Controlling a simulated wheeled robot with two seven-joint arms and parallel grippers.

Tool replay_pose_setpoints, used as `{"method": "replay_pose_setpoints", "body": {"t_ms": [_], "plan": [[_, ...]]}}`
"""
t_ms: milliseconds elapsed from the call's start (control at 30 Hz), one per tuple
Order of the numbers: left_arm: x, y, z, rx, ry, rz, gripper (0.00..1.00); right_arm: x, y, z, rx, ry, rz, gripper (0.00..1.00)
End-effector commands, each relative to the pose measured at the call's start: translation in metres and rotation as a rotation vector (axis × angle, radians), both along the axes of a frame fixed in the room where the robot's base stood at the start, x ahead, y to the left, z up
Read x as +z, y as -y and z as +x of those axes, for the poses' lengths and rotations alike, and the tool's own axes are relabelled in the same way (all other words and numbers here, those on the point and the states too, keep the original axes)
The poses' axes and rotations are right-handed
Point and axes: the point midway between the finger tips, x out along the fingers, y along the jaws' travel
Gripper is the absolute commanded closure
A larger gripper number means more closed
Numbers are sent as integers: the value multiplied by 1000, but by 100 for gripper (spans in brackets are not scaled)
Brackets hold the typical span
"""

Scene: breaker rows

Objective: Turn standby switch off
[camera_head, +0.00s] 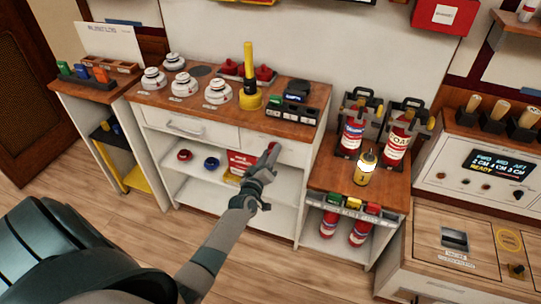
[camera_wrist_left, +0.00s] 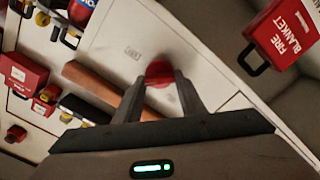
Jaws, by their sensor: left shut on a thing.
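My left gripper (camera_head: 269,160) is in front of the cabinet's right drawer. In the left wrist view its fingers (camera_wrist_left: 160,82) are shut on a small round red thing (camera_wrist_left: 158,72), in front of a pale panel; I cannot tell whether it is fixed there. No label that I can read names the standby switch. A control panel (camera_head: 455,187) at the right has a lit display, small red buttons and a black knob (camera_head: 518,194). Below it a console has a dark rocker-like piece (camera_head: 455,239) and another knob (camera_head: 516,270). My right gripper is out of view.
The cabinet top (camera_head: 190,112) bears white detectors, a yellow torch (camera_head: 249,80) and a black device (camera_head: 297,92). A lower stand (camera_head: 385,195) holds fire extinguishers and a yellow bottle (camera_head: 365,165). A red fire blanket box (camera_wrist_left: 290,30) shows in the wrist view. The floor in front is clear.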

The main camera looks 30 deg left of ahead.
Motion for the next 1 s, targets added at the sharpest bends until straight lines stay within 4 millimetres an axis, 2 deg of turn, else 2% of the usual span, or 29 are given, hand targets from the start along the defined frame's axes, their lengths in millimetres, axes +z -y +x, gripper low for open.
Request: {"method": "replay_pose_setpoints", "body": {"t_ms": [600, 1000], "plan": [[-4, -1, 0, 0, 133, -553, 86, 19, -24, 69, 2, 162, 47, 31], [-3, -2, -1, 1, 180, -746, 86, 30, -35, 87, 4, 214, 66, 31]]}}
